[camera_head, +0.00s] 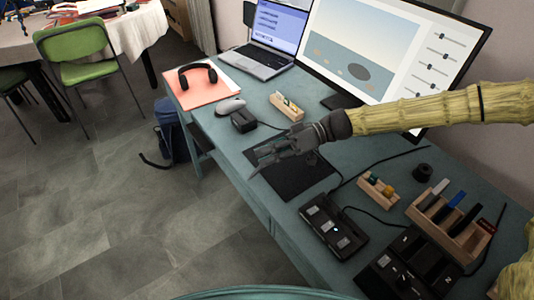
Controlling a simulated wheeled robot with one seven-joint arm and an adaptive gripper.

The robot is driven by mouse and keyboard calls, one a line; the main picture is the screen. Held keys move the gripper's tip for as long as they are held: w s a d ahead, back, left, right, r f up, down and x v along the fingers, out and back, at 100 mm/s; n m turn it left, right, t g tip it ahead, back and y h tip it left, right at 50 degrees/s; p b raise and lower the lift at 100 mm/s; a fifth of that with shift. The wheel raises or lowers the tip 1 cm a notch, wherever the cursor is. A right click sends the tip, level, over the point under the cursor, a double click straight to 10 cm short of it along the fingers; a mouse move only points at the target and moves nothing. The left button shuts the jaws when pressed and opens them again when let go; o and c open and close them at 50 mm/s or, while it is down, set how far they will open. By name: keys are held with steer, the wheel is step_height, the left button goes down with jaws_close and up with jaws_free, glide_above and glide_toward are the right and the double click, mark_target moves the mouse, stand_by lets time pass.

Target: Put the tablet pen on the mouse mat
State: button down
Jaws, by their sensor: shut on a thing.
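The mouse mat (295,183) is a dark, flat square on the teal desk, left of the black control boxes. My gripper (263,159) reaches in from the right and is over the mat's left part. It is shut on a slim thing that I take to be the tablet pen. The fingers hide most of the pen, and its outline is hard to make out. I cannot tell whether the pen touches the mat.
Nearby on the desk (222,138) are a grey mouse (230,106), a small black box (244,121), a wooden holder (287,106), another holder (378,191), a black control box (333,227) and a pen rack (449,221). A monitor (385,50) stands behind.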

steer(key=shift+f, duration=0.1)
steer(key=c, duration=1.2)
jaws_free()
step_height(320, 180, up, 9)
steer(key=p, duration=0.3)
stand_by(1.3)
stand_by(1.0)
